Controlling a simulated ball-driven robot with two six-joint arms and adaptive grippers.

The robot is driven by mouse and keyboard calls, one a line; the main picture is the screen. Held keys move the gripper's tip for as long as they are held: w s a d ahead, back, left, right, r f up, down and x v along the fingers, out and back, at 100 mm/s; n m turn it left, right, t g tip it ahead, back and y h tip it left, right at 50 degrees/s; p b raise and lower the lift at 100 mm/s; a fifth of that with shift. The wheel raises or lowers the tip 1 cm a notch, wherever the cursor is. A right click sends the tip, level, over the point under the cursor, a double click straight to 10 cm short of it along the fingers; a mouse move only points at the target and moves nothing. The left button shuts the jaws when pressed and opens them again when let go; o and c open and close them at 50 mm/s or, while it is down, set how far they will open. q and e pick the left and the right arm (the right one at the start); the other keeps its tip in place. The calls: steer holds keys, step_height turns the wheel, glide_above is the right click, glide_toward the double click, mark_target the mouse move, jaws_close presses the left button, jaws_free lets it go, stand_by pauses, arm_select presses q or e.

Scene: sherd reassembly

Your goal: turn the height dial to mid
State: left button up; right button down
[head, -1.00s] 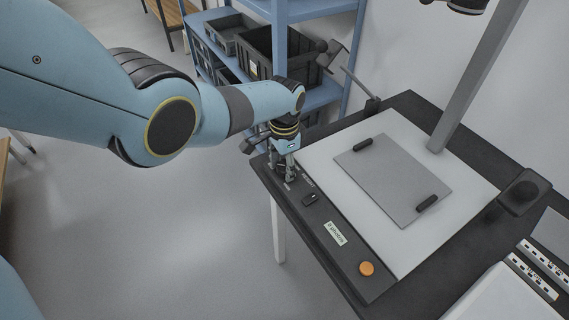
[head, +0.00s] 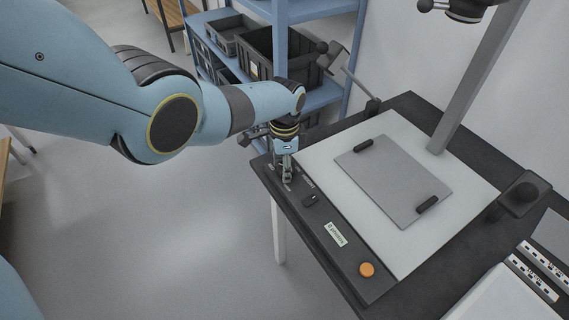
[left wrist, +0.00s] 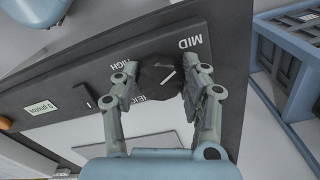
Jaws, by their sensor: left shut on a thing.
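The height dial (left wrist: 156,78) is a dark round knob with a white pointer line, set in the dark control strip at the table's left edge. In the left wrist view its line slants up and right, roughly toward the printed MID label (left wrist: 188,43). The HIGH label (left wrist: 120,63) is to the left, and a label below the dial is partly hidden by a finger. My left gripper (head: 285,180) points down at the far end of the strip. Its fingers (left wrist: 160,73) are shut on the dial, one on each side. The right gripper is out of view.
The strip (head: 318,217) also carries a black switch (head: 310,200), a white label (head: 335,234) and an orange button (head: 367,269). A grey plate (head: 385,178) lies on the white board. A post (head: 475,80) with a dark head (head: 466,9) rises behind. Blue shelving (head: 327,93) stands beyond.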

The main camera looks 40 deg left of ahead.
arm_select(q)
steer(key=o, duration=1.2)
step_height(320, 180, up, 12)
steer(key=s+f+n+b, duration=0.3)
steer(key=s+f+b, duration=0.2)
steer(key=s+f, duration=1)
steer(key=s+f+n+b, duration=0.2)
steer(key=s+f+b, duration=0.3)
steer(key=s+f, duration=1.1)
steer(key=s+f+n+b, duration=0.3)
steer(key=s+f+b, duration=0.1)
steer(key=s+f, duration=1.1)
steer(key=shift+s+f+n+t+y+b, duration=0.2)
steer(key=shift+f+n+t+y+b, duration=0.15)
steer(key=shift+f, duration=0.25)
